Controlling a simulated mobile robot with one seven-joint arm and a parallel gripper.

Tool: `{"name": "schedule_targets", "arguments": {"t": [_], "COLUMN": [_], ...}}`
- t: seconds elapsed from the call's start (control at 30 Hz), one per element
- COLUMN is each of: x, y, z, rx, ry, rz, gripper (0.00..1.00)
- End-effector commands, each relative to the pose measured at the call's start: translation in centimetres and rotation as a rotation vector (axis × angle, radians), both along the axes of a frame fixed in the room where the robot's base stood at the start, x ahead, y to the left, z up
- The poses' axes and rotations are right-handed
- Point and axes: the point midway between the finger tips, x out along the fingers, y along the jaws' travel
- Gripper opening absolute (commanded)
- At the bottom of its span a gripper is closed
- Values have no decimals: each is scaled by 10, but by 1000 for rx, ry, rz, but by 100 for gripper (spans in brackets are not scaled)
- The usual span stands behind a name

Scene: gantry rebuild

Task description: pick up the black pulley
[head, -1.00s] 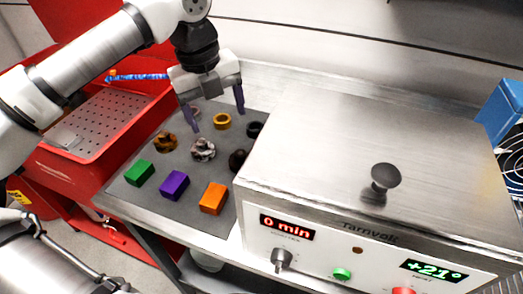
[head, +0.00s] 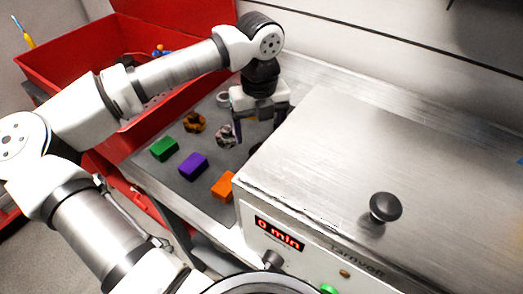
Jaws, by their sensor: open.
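My gripper (head: 260,127) points down over the right part of the grey mat (head: 208,190), close to the left edge of the steel box, with its two fingers apart. Dark round pieces (head: 256,147) lie below and behind the fingers, partly hidden by them and by the box. I cannot tell for sure which of these is the black pulley. No piece is visibly held between the fingers.
The steel box (head: 330,150) with a black knob (head: 385,207) stands to the right. On the mat lie green (head: 164,148), purple (head: 193,166) and orange (head: 223,185) blocks, a brown-orange gear (head: 194,122) and a silver gear (head: 226,136). A red bin (head: 75,60) stands left.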

Motion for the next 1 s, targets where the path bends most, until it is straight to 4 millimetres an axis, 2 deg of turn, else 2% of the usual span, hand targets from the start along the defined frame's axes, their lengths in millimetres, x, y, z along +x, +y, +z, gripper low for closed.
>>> {"name": "schedule_targets", "arguments": {"t": [0.23,0.5,0.77,0.87,1.0], "x": [-2,-5,-4,-4,-4], "y": [-1,-3,-3,-3,-2], "z": [-17,-54,-60,-60,-60], "rx": [-2,-3,-1,-1,-1], "ry": [2,1,-1,-1,-1], "rz": [-2,-1,-1,-1,-1], "gripper": [77,77,77,68,49]}}
